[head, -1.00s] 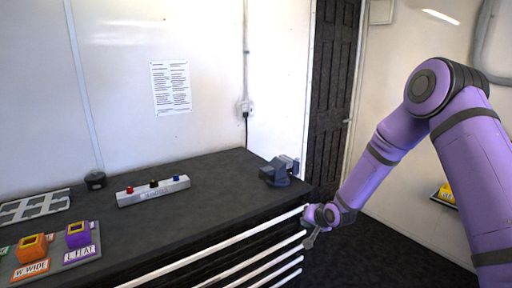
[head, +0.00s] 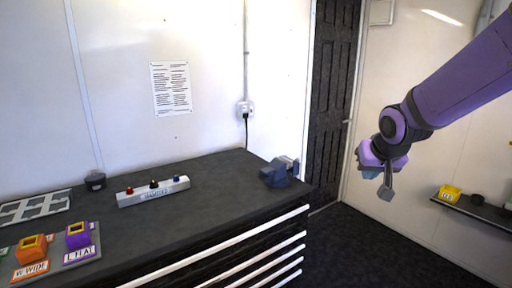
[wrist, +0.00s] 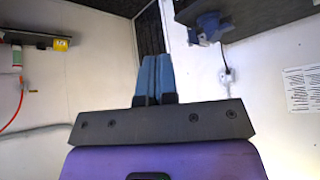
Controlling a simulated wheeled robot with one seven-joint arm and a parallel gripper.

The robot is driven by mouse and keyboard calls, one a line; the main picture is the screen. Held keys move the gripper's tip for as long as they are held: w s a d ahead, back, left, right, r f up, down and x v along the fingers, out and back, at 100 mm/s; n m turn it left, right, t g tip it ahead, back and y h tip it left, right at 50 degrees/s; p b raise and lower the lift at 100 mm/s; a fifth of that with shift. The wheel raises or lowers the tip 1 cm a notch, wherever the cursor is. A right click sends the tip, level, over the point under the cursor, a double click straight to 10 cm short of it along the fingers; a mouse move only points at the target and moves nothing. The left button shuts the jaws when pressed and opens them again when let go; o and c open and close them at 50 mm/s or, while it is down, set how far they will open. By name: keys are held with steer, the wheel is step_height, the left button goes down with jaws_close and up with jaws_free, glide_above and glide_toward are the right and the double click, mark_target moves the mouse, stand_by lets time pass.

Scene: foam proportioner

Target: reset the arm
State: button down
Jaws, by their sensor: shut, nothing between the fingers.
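My gripper (head: 387,190) is at the right in the head view, at the end of my purple arm. It hangs in free air to the right of the bench, in front of the wall near the dark door. In the wrist view its two blue fingers (wrist: 154,78) lie together, shut, with nothing between them. It touches nothing that I can see. Part of my upper arm is out of the head view.
The dark bench (head: 220,192) carries a blue vise (head: 274,174), a grey button box (head: 153,191), and orange (head: 31,250) and purple (head: 78,236) blocks. A wall shelf (head: 474,207) with a yellow bin (head: 450,192) is at right. Floor between is clear.

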steer(key=s+d+r+g, duration=0.1)
steer(key=s+r, duration=0.2)
steer(key=s, duration=1)
steer(key=s+d+r+n, duration=0.1)
steer(key=s+r, duration=0.3)
steer(key=s, duration=0.9)
steer(key=shift+s+d+r+g, duration=0.2)
steer(key=shift+d+r+g, duration=0.05)
steer(key=shift+d+g, duration=0.15)
